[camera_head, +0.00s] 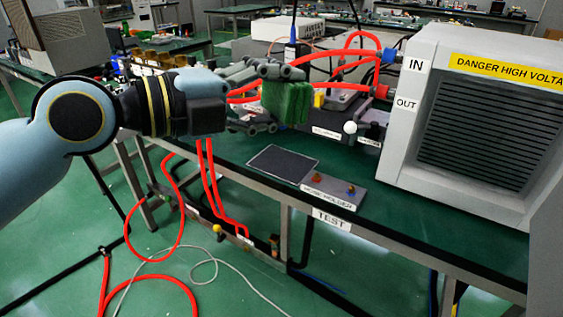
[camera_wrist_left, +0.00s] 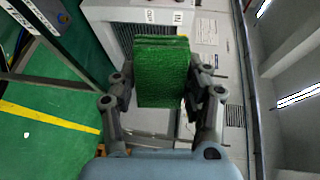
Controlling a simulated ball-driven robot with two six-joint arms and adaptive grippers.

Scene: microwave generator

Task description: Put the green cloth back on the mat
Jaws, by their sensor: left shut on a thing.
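The green cloth (camera_head: 287,102) is a folded, block-like pad held up in the air above the bench. My left gripper (camera_head: 278,98) is shut on it, and the cloth also shows between the fingers in the left wrist view (camera_wrist_left: 161,72). The dark mat (camera_head: 283,163) lies flat and bare on the green bench top, below the cloth and near the front edge. The cloth is clear of the mat. My right gripper is in neither view.
A grey holder plate (camera_head: 335,190) with small knobs lies right of the mat. The large grey generator (camera_head: 470,110) with IN and OUT ports stands at the right. Red hoses (camera_head: 345,55) run behind the cloth. Other red hoses (camera_head: 208,180) hang in front of the bench.

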